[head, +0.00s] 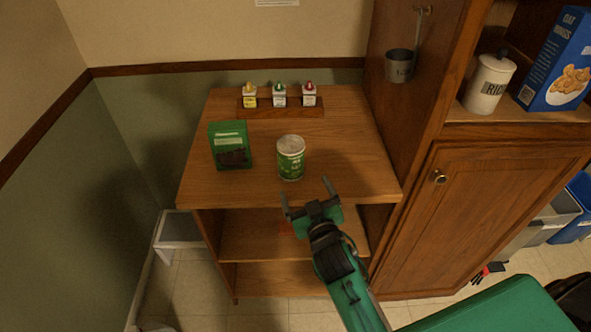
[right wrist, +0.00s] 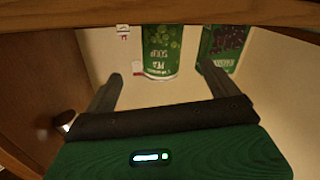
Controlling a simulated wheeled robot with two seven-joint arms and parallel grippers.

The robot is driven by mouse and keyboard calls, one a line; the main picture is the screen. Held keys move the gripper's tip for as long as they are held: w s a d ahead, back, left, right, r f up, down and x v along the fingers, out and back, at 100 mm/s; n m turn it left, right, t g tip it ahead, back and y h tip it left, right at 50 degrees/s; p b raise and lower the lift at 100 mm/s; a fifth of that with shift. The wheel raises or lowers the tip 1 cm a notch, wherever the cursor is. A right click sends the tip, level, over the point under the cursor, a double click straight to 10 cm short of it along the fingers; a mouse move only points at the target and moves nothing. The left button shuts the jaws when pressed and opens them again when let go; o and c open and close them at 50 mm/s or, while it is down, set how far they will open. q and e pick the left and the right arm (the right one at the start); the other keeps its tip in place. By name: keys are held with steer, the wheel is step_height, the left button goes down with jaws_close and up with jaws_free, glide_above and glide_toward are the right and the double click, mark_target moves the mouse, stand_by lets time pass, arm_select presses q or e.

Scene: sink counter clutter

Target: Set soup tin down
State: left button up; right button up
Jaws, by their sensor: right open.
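The soup tin (head: 290,158) is a green and white can standing upright on the wooden shelf unit's top (head: 340,182). My right gripper (head: 307,204) is open and empty, in front of the tin at the unit's front edge. The same gripper shows in the right wrist view (right wrist: 160,78), its two fingers spread apart and not touching the tin. My left gripper is not in view.
A green box (head: 230,146) stands left of the tin. Several small bottles sit on a wooden rack (head: 258,112) at the back. A tall cabinet (head: 470,215) bounds the right side. The top's right part is clear.

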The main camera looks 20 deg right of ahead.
mark_target(298, 165)
steer(key=s+d+n+g+p, duration=0.1)
steer(key=s+d+n+p, duration=0.15)
steer(key=n, duration=0.95)
steer(key=s+d+n+p, duration=0.1)
steer(key=d+n, duration=0.3)
steer(key=n, duration=0.9)
steer(key=w+a+n+y, duration=0.1)
steer(key=w+n+y, duration=0.1)
steer(key=w+n, duration=0.1)
steer(key=w+a+n+y+p, duration=0.1)
steer(key=w+a+n, duration=0.1)
steer(key=w+n, duration=0.2)
steer(key=w+a+n+y+p, duration=0.1)
steer(key=w+a+n+y, duration=0.1)
steer(key=w+n, duration=0.2)
steer(key=shift+r+n+t+y, duration=0.3)
steer(key=shift+r+n, duration=0.1)
steer(key=shift+n, duration=0.2)
steer(key=p+x, duration=0.1)
steer(key=x, duration=0.3)
steer(key=shift+w+a+r+p, duration=0.1)
steer(key=shift+w+r+p, duration=0.05)
steer(key=shift+w+p, duration=0.25)
steer(key=shift+w, duration=0.25)
steer(key=c, duration=1.5)
